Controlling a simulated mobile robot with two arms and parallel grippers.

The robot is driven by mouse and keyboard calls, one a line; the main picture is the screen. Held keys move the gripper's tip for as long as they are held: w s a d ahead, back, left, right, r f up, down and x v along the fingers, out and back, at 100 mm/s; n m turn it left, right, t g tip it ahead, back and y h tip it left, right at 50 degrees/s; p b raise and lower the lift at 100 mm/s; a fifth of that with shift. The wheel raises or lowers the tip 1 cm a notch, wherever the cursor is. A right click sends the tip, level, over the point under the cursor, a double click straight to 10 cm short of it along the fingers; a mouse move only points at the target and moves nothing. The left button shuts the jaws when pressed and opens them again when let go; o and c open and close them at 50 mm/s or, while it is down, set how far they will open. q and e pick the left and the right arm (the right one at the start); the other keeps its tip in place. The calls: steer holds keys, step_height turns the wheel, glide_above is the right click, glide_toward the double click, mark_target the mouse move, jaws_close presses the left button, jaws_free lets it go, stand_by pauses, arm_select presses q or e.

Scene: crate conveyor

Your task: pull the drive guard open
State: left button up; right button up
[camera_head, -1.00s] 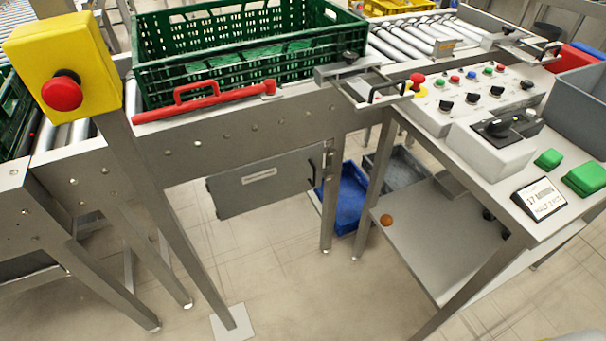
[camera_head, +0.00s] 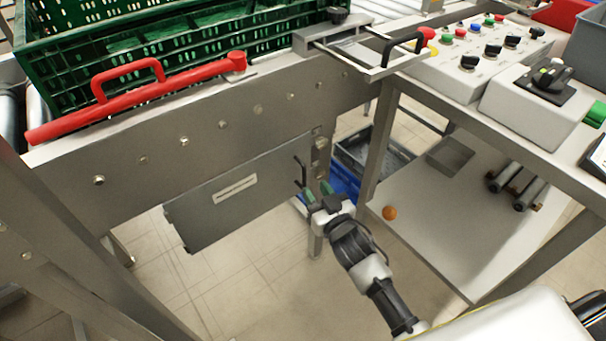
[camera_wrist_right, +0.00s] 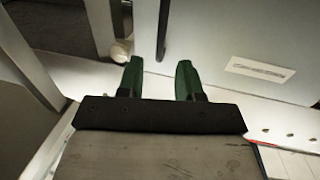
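The drive guard (camera_head: 215,210) is a grey panel with a white label, under the conveyor frame. It looks closed, roughly flush with the frame. Its dark upright handle (camera_head: 301,173) is near its right edge. My right gripper (camera_head: 318,190) is just right of and slightly below the handle, apart from it. In the right wrist view, the green fingers of the gripper (camera_wrist_right: 160,79) are spread with nothing between them. The guard (camera_wrist_right: 225,35) fills the upper right there, and the dark handle bar (camera_wrist_right: 163,30) lies beyond the gap between the fingers. My left gripper is out of view.
A red lever (camera_head: 150,95) lies along the conveyor edge beside a green crate (camera_head: 80,70). A table leg (camera_head: 378,140) and lower shelf (camera_head: 440,230) with an orange ball (camera_head: 389,213) stand right of my right arm. A blue bin (camera_head: 343,183) is behind the gripper. Floor before the guard is clear.

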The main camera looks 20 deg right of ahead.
mark_target(305, 176)
steer(key=w, duration=0.4)
steer(key=w+a+b, duration=0.1)
steer(key=w, duration=0.1)
steer(key=shift+w+f, duration=0.1)
steer(key=shift+w, duration=0.3)
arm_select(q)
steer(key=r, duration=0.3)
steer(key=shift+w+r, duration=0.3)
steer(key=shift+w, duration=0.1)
arm_select(e)
jaws_close()
